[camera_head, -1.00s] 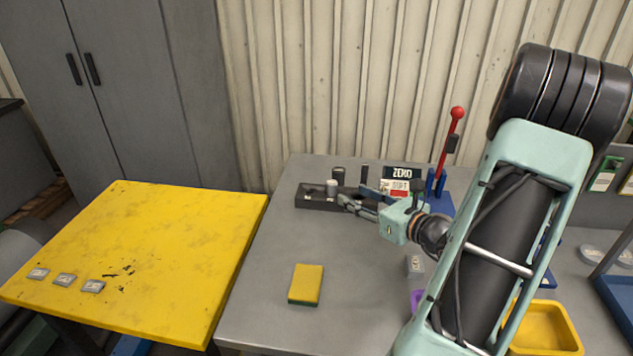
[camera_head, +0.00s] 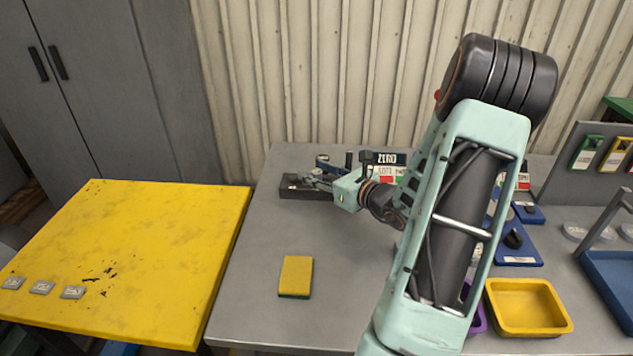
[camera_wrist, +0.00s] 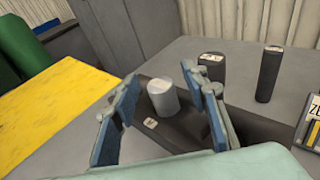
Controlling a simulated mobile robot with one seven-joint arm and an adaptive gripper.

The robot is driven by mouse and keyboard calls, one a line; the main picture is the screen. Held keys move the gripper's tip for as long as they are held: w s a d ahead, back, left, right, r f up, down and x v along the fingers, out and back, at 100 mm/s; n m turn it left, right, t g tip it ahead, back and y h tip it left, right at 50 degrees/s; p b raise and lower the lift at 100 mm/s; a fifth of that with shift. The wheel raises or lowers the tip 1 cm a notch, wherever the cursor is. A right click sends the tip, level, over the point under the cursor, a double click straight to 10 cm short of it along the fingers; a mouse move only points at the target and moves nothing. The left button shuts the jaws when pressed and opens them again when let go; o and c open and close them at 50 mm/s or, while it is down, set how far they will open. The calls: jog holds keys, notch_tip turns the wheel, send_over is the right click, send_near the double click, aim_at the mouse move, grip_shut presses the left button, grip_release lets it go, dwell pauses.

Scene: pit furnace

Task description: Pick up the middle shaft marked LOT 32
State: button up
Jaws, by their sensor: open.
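A light grey cylinder (camera_wrist: 163,98) stands in a dark block-like holder (camera_wrist: 180,135) in the wrist view. My gripper (camera_wrist: 162,86) is open, with one blue-padded finger on each side of this cylinder. I cannot tell whether either finger touches it. A short dark cylinder (camera_wrist: 211,68) with a pale top stands behind the right finger. A taller dark cylinder (camera_wrist: 268,76) stands farther right. The holder also shows in the head view (camera_head: 298,193), partly behind my gripper (camera_head: 312,181). A small label on the holder is unreadable, so I cannot tell which shaft is LOT 32.
A sign reading ZERO (camera_head: 388,159) stands behind my wrist. A yellow-green sponge (camera_head: 296,276) lies on the grey table (camera_head: 245,300). A yellow table (camera_head: 150,250) with several small tags is at left. A yellow tray (camera_head: 527,308) is at front right.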

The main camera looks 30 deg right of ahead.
aim_at(317, 171)
grip_shut()
jog(key=shift+r, duration=0.1)
dwell(0.4)
jog(key=shift+r, duration=0.5)
notch_tip(317, 171, up, 2)
jog(key=shift+r+p, duration=0.15)
jog(key=shift+p, duration=0.2)
jog(key=s+a+r+b, duration=0.2)
jog(key=s+a+r, duration=0.6)
jog(key=a+r, duration=0.1)
jog(key=shift+s+a+r, duration=0.25)
jog(key=shift+s+a, duration=0.15)
jog(key=shift+a, duration=0.45)
